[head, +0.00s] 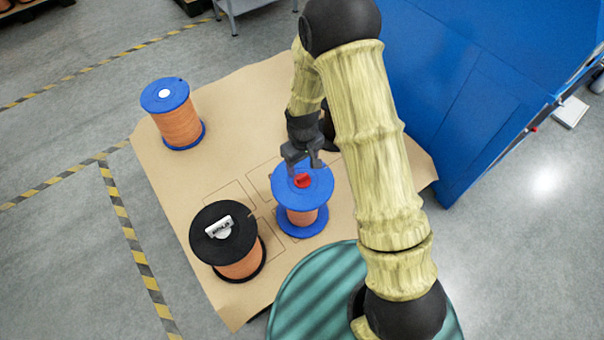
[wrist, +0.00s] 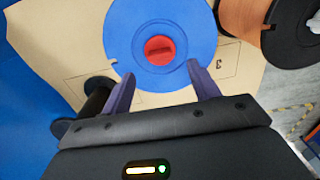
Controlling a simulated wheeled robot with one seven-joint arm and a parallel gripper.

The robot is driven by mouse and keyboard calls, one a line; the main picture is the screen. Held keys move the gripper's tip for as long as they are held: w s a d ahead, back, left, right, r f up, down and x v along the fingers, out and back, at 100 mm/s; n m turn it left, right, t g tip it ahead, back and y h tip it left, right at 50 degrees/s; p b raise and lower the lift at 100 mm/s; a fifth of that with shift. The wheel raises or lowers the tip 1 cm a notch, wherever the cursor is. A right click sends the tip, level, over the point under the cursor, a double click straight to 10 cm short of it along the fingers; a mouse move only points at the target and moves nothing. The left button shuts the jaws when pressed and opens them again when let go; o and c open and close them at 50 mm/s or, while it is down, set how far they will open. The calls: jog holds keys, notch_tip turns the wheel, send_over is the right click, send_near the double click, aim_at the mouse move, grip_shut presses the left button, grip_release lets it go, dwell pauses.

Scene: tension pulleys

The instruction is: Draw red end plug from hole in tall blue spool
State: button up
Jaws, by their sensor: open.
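The red end plug (head: 303,181) sits in the centre hole of the blue spool (head: 317,190) nearest my arm. This spool stands upright with orange winding below its blue top flange. My gripper (head: 303,166) is just above the far side of that flange. In the wrist view the red plug (wrist: 158,50) shows as a round cap with a raised grip bar, in the middle of the blue flange (wrist: 190,25). My gripper's two fingers (wrist: 161,76) are open, apart over the near part of the flange. Nothing is between them, and the plug lies beyond the tips.
A black spool (head: 208,245) with a white label stands to the left of the blue one. Another blue spool (head: 155,98) with a white centre stands at the far left. The brown sheet (head: 230,100) under them has outlined squares. A blue cabinet (head: 450,90) is at right.

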aim_at(302, 176)
notch_tip(302, 176, down, 6)
jog(key=shift+f, duration=0.1)
dwell(0.4)
jog(key=c, duration=1.1)
